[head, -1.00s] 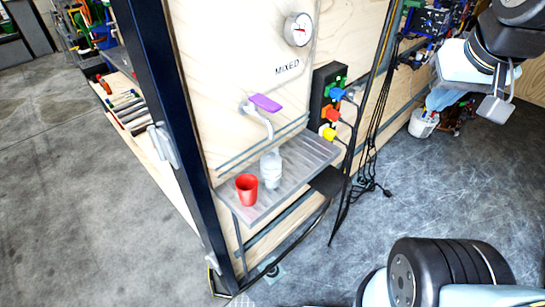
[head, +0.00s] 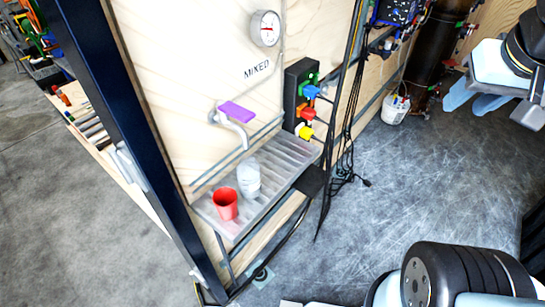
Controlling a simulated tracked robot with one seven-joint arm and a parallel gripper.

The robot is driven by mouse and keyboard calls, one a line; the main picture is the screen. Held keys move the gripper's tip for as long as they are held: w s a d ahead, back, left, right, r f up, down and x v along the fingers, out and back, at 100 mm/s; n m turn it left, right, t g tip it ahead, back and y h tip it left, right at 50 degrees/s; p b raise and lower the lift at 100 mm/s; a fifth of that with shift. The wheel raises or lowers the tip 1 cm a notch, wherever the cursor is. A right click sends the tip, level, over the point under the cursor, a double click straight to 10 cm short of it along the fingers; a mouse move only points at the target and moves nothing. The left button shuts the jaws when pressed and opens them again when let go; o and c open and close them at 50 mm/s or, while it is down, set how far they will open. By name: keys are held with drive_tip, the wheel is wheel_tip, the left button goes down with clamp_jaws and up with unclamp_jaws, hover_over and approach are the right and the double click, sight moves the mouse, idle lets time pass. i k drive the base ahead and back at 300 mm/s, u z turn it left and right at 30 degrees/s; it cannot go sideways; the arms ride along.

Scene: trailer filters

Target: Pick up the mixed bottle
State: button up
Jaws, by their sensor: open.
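The mixed bottle (head: 249,178) is a clear, whitish bottle standing upright on a grey ribbed shelf (head: 281,173). It stands below a tap with a purple handle (head: 237,111), under the word MIXED on the plywood wall. A red cup (head: 226,204) stands on the shelf just left of and in front of the bottle. My gripper (head: 506,108) is at the upper right edge of the picture, open and empty, with its end partly cut off. It is well to the right of the bottle and apart from it.
A dark blue post (head: 122,130) rises left of the shelf. A black panel with coloured plugs (head: 303,100) and hanging black cables (head: 345,140) is right of the shelf. A white bucket (head: 395,108) stands farther back. The floor (head: 400,190) between shelf and arm is clear.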

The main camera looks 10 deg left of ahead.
sight(248, 170)
drive_tip(key=z, duration=0.55)
drive_tip(key=k, duration=2.55)
drive_tip(key=u, duration=0.9)
drive_tip(key=i, duration=1)
drive_tip(key=z, duration=0.05)
